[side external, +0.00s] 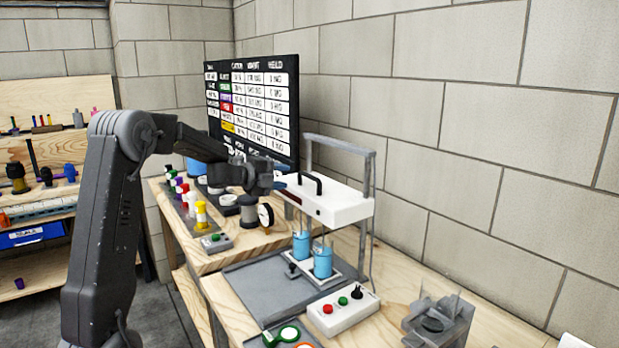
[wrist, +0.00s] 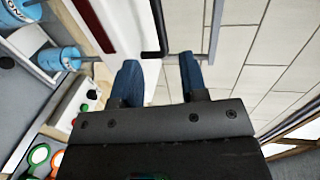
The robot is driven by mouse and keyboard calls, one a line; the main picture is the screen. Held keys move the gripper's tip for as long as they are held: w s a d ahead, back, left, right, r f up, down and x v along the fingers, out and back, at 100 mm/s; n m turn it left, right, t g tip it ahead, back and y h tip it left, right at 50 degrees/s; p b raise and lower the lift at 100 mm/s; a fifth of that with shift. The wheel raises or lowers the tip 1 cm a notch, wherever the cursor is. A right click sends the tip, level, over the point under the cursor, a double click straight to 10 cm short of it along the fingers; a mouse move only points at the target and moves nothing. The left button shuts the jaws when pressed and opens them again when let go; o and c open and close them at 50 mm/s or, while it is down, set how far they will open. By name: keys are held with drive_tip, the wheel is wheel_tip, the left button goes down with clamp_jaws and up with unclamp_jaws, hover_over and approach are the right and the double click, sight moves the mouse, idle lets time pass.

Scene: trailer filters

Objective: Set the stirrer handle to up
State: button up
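The stirrer is a white head (side external: 335,202) on a grey upright frame, with a black handle (side external: 312,180) on its top. Beakers of blue liquid (side external: 322,262) stand below the head. My gripper (side external: 280,184) is at the left end of the head, close to the handle. In the wrist view my gripper (wrist: 159,72) is open, its two blue fingers apart with nothing between them. The black handle (wrist: 157,25) shows just past the fingertips, in line with the gap. I cannot tell whether a finger touches the handle.
A control box (side external: 343,310) with red, green and black controls stands in front of the beakers. A grey bracket (side external: 438,322) is at the right. A gauge (side external: 265,215) and several coloured bottles stand at the left. A board (side external: 252,105) leans on the wall behind.

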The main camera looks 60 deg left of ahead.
sight(307, 176)
drive_tip(key=w, duration=0.3)
drive_tip(key=w+f, duration=0.1)
drive_tip(key=w, duration=0.2)
drive_tip(key=w+f, duration=0.1)
drive_tip(key=w, duration=0.2)
drive_tip(key=shift+w, duration=0.4)
clamp_jaws()
drive_tip(key=shift+r, duration=0.1)
